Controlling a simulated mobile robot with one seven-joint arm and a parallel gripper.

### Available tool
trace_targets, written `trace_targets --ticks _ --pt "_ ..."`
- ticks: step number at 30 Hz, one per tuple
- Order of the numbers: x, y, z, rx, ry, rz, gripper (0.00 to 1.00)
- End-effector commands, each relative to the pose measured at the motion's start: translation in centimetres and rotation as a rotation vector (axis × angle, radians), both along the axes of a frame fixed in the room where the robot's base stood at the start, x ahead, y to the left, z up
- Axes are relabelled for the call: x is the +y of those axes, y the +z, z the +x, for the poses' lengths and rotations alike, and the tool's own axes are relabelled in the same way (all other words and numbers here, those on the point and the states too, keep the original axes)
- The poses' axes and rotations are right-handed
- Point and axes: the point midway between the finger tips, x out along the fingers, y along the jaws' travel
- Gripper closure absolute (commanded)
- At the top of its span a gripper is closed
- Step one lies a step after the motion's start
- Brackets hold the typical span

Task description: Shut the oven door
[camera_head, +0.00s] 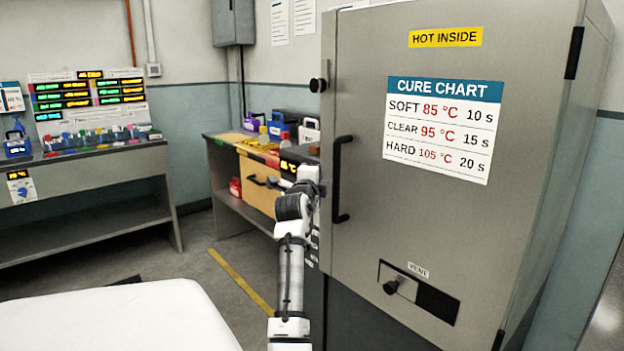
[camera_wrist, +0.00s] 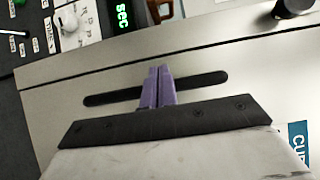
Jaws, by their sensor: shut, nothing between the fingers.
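The oven door (camera_head: 350,240) is a large grey panel with a HOT INSIDE label, a cure chart and black hinges on its right edge. It looks flush or nearly flush with the oven; I cannot tell if a small gap remains. Its black upright handle (camera_head: 339,180) is near the left edge. In the wrist view the handle (camera_wrist: 205,80) runs across behind my gripper (camera_wrist: 158,70), whose purple fingers are shut together and empty. They are in front of the handle; contact cannot be told. In the head view my wrist is just left of the handle, fingertips unclear.
A black latch knob (camera_head: 318,85) is at the door's upper left edge, and a vent slider (camera_head: 391,287) is low on the door. A bench (camera_head: 225,150) with bottles and boxes stands behind my arm. A white surface (camera_head: 110,320) is at lower left.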

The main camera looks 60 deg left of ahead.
Motion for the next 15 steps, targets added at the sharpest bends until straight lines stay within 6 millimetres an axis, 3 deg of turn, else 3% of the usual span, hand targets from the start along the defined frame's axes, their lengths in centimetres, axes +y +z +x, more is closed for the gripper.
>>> trace_targets --ticks 2,6,15 --pt "-0.3 -0.1 0.3 -0.001 -0.002 -0.001 1.0" --pt "1.7 -0.2 -3.5 -0.001 0.004 -0.003 1.0" --pt "3.9 -0.1 -7.9 0.0 0.0 -0.001 1.0"
